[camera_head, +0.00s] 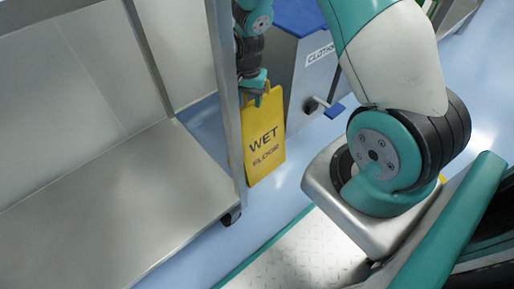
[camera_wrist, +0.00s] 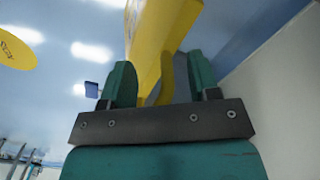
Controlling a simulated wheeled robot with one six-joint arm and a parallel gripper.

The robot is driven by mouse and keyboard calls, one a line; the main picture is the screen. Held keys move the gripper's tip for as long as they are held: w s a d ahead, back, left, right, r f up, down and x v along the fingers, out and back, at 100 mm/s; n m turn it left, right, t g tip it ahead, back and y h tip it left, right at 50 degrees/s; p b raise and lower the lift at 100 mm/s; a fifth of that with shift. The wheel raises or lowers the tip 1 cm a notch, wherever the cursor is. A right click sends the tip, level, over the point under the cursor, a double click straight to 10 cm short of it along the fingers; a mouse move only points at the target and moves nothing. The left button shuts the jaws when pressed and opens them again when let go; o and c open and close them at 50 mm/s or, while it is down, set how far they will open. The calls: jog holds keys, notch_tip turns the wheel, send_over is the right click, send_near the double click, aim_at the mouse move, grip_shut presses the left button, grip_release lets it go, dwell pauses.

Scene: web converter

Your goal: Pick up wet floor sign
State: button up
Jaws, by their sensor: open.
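The yellow wet floor sign (camera_head: 265,138) stands upright on the blue floor, just beyond the post of a metal table. Black lettering on its face reads WET FLOOR. My gripper (camera_head: 258,98) is at the top of the sign, partly hidden by the post. In the wrist view, the sign (camera_wrist: 152,45) rises between the two teal fingers of my gripper (camera_wrist: 160,88). The fingers stand apart on either side of its yellow top edge, with a gap visible. I cannot tell whether either finger touches it.
A metal table (camera_head: 120,205) with a post (camera_head: 226,95) and a caster fills the left, close beside the sign. A grey bin with a blue lid (camera_head: 303,15) and a CLOTHS label stands behind. Blue floor (camera_head: 265,215) is clear in front of the sign.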

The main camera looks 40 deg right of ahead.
jog(key=shift+f, duration=0.1)
grip_shut()
dwell(1.3)
